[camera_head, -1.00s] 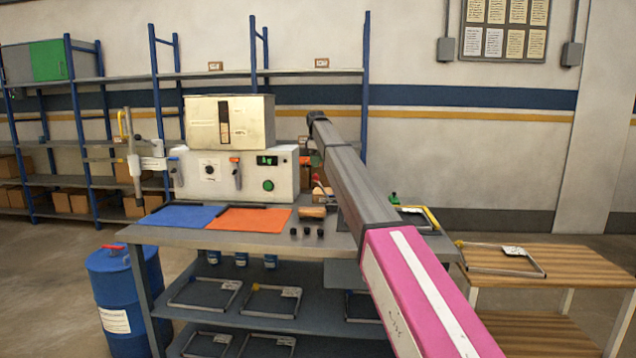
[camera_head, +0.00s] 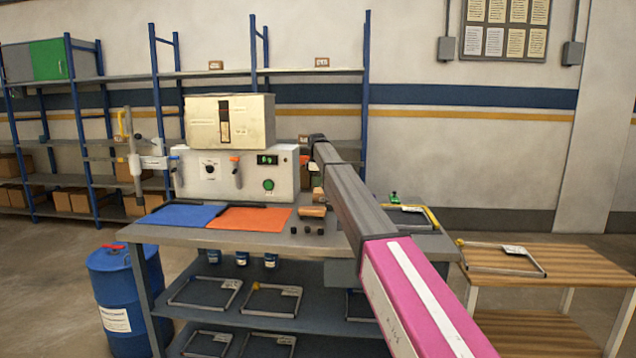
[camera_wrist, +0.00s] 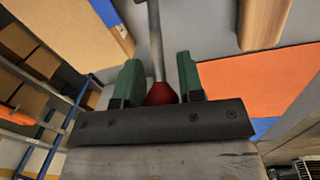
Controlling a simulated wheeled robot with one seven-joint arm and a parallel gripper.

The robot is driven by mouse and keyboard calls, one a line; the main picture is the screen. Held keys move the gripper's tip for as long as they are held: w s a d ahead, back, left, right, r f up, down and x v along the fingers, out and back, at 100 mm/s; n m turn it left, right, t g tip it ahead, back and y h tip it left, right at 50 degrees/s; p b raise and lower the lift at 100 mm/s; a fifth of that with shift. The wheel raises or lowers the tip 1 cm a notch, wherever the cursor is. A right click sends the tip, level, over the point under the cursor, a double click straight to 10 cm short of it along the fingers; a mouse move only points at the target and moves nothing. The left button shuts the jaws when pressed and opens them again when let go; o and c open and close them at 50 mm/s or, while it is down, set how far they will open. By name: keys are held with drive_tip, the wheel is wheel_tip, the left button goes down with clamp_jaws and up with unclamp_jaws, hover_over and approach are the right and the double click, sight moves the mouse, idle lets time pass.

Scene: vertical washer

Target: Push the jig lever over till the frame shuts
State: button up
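In the wrist view, a lever with a red knob (camera_wrist: 162,93) and a thin metal rod (camera_wrist: 157,40) runs up from between my gripper's green fingers. My gripper (camera_wrist: 160,82) is open around the knob, with a finger on each side; whether either finger touches it is hard to tell. In the head view my arm hides the lever and most of the gripper. A dark frame with a yellow edge (camera_head: 432,218) and a small green piece lies on the bench's right part, partly behind my arm. I cannot tell whether the jig's frame is shut.
The grey bench (camera_head: 170,235) holds a blue mat (camera_head: 180,215), an orange mat (camera_head: 250,218), a wooden block (camera_head: 312,212) and small black pieces. A washer control box (camera_head: 215,180) stands behind. A wooden table (camera_head: 590,263) with another frame is at right. A blue drum (camera_head: 115,280) stands left.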

clamp_jaws()
drive_tip(key=shift+d+r+y, duration=0.25)
drive_tip(key=shift+d+y, duration=0.2)
drive_tip(key=shift+d, duration=0.05)
drive_tip(key=shift+d+r+y, duration=0.2)
drive_tip(key=shift+d+y, duration=0.25)
drive_tip(key=shift+d, duration=0.05)
drive_tip(key=d+y, duration=0.8)
drive_tip(key=d, duration=0.2)
drive_tip(key=shift+s+f+y, duration=0.2)
drive_tip(key=shift+f+y, duration=0.1)
drive_tip(key=shift+f, duration=0.15)
drive_tip(key=shift+d+m, duration=0.1)
drive_tip(key=shift+m, duration=0.2)
drive_tip(key=shift+o, duration=2.2)
unclamp_jaws()
